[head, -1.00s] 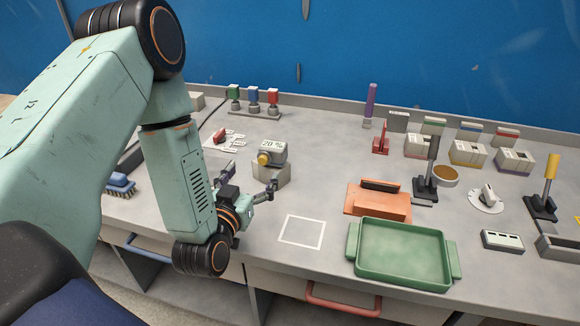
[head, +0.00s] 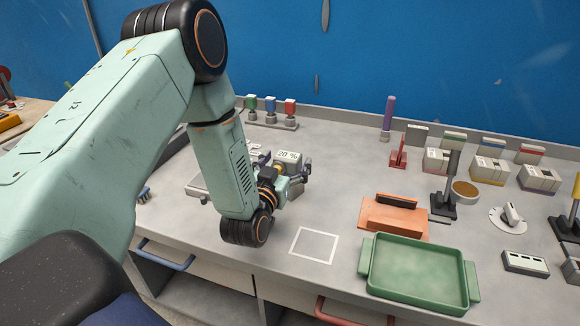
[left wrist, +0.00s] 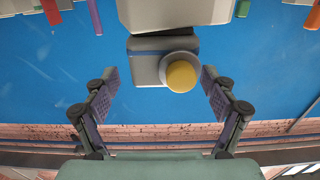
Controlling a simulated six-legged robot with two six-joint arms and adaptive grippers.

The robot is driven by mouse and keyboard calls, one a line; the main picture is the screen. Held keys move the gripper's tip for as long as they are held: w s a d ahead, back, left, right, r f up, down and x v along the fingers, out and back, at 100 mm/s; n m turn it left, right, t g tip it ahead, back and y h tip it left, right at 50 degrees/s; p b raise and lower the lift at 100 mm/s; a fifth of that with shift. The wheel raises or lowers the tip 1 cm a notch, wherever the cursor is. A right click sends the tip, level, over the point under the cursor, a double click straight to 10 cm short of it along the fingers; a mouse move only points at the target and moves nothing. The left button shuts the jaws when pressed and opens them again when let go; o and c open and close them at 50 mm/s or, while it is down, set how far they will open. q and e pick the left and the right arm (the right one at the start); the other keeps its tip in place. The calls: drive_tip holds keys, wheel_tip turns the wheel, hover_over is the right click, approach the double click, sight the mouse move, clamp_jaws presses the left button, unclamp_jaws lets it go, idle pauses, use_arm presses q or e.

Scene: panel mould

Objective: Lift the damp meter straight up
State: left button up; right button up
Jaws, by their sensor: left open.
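The damp meter (head: 288,156) is a grey box with a "20 %" display, on a pale block in the head view. In the left wrist view the meter (left wrist: 147,62) shows upside down with a round yellow knob (left wrist: 181,77) facing me. My left gripper (head: 287,180) is at the meter in the head view, and its wrist hides much of the meter and block. In the left wrist view the left gripper (left wrist: 160,75) is open, one finger on each side of the meter with gaps. My right gripper is not in view.
A white outlined square (head: 314,245) lies bare in front. A green tray (head: 418,307) and an orange holder (head: 393,217) stand to its right. A row of green, blue and red-topped items (head: 271,122) stands behind. The blue wall (head: 420,60) bounds the bench.

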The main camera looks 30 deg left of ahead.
use_arm(q)
drive_tip(key=shift+s+a, duration=0.2)
drive_tip(key=shift+s, duration=0.1)
drive_tip(key=shift+r, duration=0.1)
drive_tip(key=shift+c, duration=0.7)
drive_tip(key=shift+w+d, duration=0.2)
drive_tip(key=c, duration=0.5)
drive_tip(key=shift+s+a, duration=0.2)
drive_tip(key=c, duration=0.5)
drive_tip(key=shift+w+d, duration=0.1)
drive_tip(key=shift+w, duration=0.05)
drive_tip(key=c, duration=0.6)
